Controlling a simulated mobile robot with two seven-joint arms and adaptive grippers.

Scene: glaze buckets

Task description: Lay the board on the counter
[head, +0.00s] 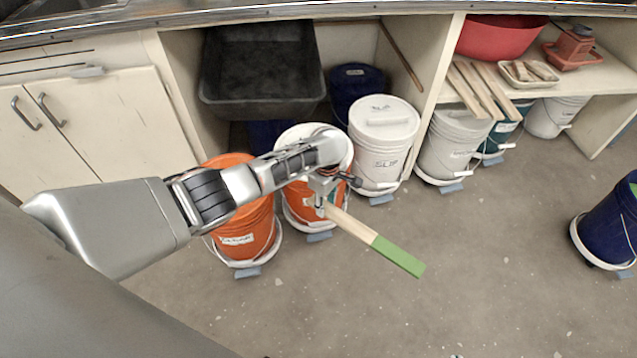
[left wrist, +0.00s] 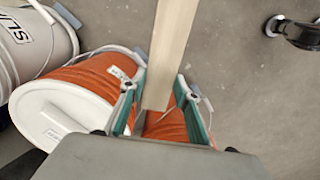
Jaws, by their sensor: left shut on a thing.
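The board (head: 352,226) is a pale wooden strip with a green far end, seen in the head view. My left gripper (head: 322,196) is shut on its bare wood end and holds it in the air, slanting down to the right in the picture, in front of the orange buckets. In the left wrist view the board (left wrist: 170,45) runs up between the two green-sided fingers (left wrist: 158,100); its green end is out of that view. The counter (head: 250,13) shows only as a strip along the top of the head view. My right gripper is not in view.
An orange bucket (head: 238,238) and a white-lidded bucket (head: 385,120) stand below the counter, near a black tub (head: 262,70). Several pale boards (head: 467,92) rest at the right shelf, beside a red basin (head: 498,36). A blue bucket (head: 605,225) stands far right. The floor ahead is open.

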